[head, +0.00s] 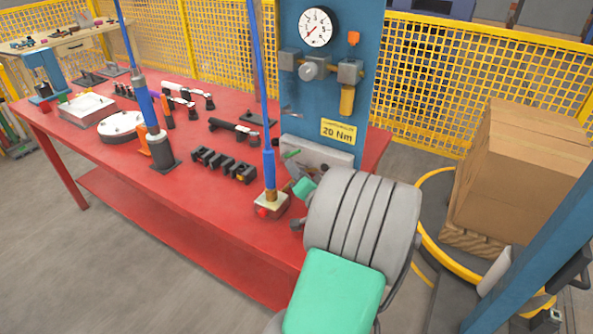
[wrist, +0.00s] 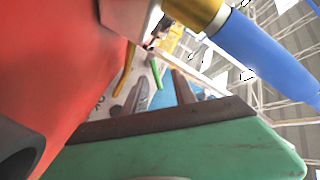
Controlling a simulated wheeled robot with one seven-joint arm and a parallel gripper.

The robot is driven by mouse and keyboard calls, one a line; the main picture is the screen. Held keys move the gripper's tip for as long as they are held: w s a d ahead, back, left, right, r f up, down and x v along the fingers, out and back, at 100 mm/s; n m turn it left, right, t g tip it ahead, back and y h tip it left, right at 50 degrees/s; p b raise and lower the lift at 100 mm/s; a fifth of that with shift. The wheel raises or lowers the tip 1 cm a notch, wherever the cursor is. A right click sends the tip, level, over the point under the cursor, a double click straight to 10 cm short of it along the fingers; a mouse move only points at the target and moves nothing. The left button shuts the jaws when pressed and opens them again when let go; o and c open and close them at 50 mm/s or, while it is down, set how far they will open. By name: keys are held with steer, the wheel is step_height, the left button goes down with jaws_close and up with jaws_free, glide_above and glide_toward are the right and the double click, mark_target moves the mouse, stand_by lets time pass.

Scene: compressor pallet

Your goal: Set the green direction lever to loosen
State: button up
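The green direction lever (head: 291,154) is small and sits on a pale grey plate (head: 325,155) at the foot of the blue panel, at the right end of the red bench. In the wrist view the green lever (wrist: 156,74) stands ahead, in line with the gap between my fingers. My gripper (wrist: 160,82) shows two grey fingers apart with nothing visible between them. In the head view my gripper (head: 294,178) is low in front of the plate, partly hidden by my own arm. I cannot tell whether it touches the lever.
An orange lever (wrist: 124,70) stands left of the green one in the wrist view. A blue tool (head: 268,165) hangs upright over a small block (head: 271,205) just left of my gripper. A black socket rack (head: 224,165) lies farther left. A gauge (head: 315,27) is on the panel above.

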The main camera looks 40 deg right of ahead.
mark_target(294, 154)
steer(key=shift+s+d+f+h, duration=0.1)
steer(key=shift+s+h, duration=0.35)
steer(key=shift+s, duration=0.05)
steer(key=shift+s+d+f+h, duration=0.1)
steer(key=shift+s+h, duration=0.35)
steer(key=shift+w+d+r, duration=0.15)
steer(key=p+x, duration=0.1)
steer(key=x, duration=0.6)
steer(key=shift+w+d, duration=0.1)
steer(key=shift+w, duration=0.05)
steer(key=shift+c, duration=0.3)
jaws_close()
